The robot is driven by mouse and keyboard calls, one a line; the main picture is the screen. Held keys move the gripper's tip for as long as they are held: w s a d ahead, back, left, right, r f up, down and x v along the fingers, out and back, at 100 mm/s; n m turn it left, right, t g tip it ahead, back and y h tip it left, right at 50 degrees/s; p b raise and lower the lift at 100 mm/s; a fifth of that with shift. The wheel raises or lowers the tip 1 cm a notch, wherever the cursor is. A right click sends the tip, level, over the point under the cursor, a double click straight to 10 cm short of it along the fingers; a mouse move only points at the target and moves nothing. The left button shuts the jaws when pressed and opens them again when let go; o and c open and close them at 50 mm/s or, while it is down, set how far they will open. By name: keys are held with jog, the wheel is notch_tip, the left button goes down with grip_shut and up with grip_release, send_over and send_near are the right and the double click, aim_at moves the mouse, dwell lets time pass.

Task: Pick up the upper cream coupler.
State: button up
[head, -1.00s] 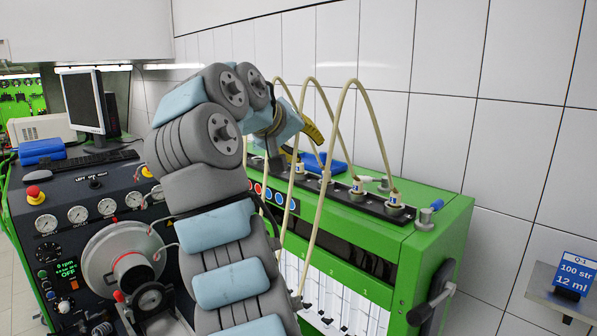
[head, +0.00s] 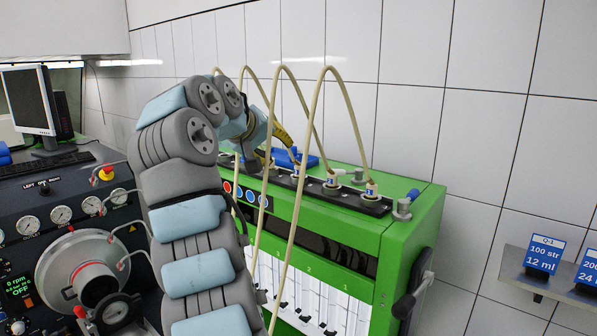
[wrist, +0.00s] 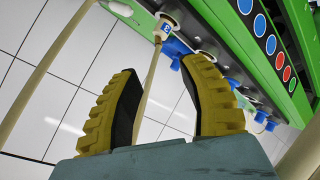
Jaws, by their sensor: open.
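Cream hoses arch up from a black rail (head: 318,186) on the green bench, each ending in a pale coupler with a blue label. Couplers show at the right end (head: 371,191), beside it (head: 332,181) and farther along the rail. I cannot tell which one is the upper cream coupler. In the wrist view a coupler (wrist: 164,29) stands beyond my fingertips, its hose (wrist: 149,90) running between the jaws as seen. My gripper (wrist: 163,68) has yellow ribbed fingers, apart and empty. In the head view my gripper (head: 287,142) is above the rail, partly hidden by my arm.
Blue parts (head: 292,158) lie behind the rail. The green bench (head: 415,225) has a row of tubes in front. A black control panel (head: 60,200) stands at the left. The white tiled wall (head: 430,130) is close behind. Arched hoses stand right of my arm.

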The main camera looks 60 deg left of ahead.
aim_at(293, 160)
jog(key=p+x, duration=0.1)
jog(key=x, duration=0.3)
jog(key=shift+w+f, duration=0.1)
jog(key=shift+w, duration=0.2)
jog(key=shift+w+a+f+p, duration=0.25)
jog(key=shift+w+a+p, duration=0.2)
jog(key=shift+p, duration=0.25)
jog(key=shift+p+x, duration=0.9)
jog(key=shift+x, duration=1.05)
jog(key=shift+d, duration=0.1)
grip_shut()
